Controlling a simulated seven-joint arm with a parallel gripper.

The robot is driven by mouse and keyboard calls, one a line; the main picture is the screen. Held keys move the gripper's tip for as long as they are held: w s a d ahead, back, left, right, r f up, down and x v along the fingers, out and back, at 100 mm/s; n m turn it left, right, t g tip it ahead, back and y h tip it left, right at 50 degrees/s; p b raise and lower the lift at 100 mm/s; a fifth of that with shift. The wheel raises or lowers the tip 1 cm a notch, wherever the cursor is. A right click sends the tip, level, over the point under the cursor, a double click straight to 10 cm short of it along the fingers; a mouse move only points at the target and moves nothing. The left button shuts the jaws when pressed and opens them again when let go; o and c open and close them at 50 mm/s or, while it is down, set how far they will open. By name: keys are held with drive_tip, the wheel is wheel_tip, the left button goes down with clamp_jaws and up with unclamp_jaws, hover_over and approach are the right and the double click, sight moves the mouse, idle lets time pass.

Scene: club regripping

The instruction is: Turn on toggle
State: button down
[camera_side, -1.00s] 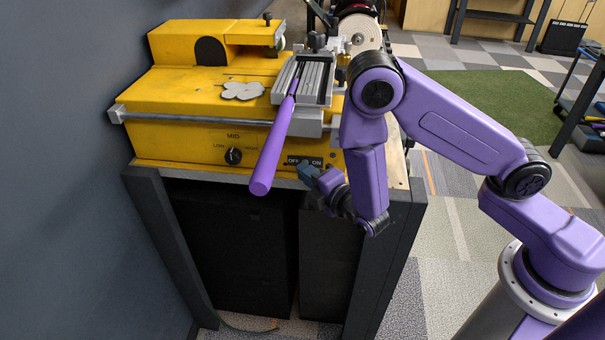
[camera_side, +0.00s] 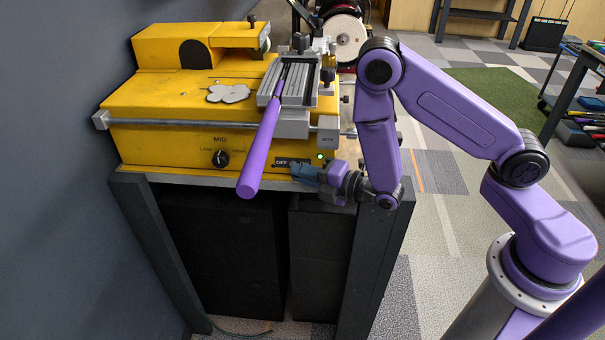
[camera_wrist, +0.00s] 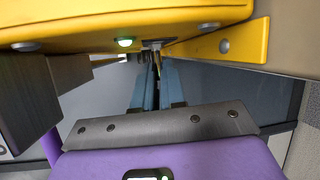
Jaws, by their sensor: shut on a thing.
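The OFF/ON toggle plate (camera_side: 283,162) is on the front of the yellow machine, low and right of the dial. My gripper (camera_side: 297,172) is at this plate, its blue fingers covering the ON side. In the wrist view the fingers (camera_wrist: 155,62) come close together at the toggle (camera_wrist: 152,44) under the yellow edge. They are shut on it, though the lever itself is mostly hidden. A small green light (camera_side: 320,156) beside the plate is lit, and it also glows in the wrist view (camera_wrist: 124,42).
A purple-handled club (camera_side: 262,148) is clamped in the grey vise (camera_side: 292,82) and hangs over the front edge, left of my gripper. A black dial (camera_side: 220,159) is further left. Dark bench legs (camera_side: 366,270) stand below. Open floor lies to the right.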

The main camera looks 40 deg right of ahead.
drive_tip(key=c, duration=1.2)
unclamp_jaws()
drive_tip(key=v, duration=1.2)
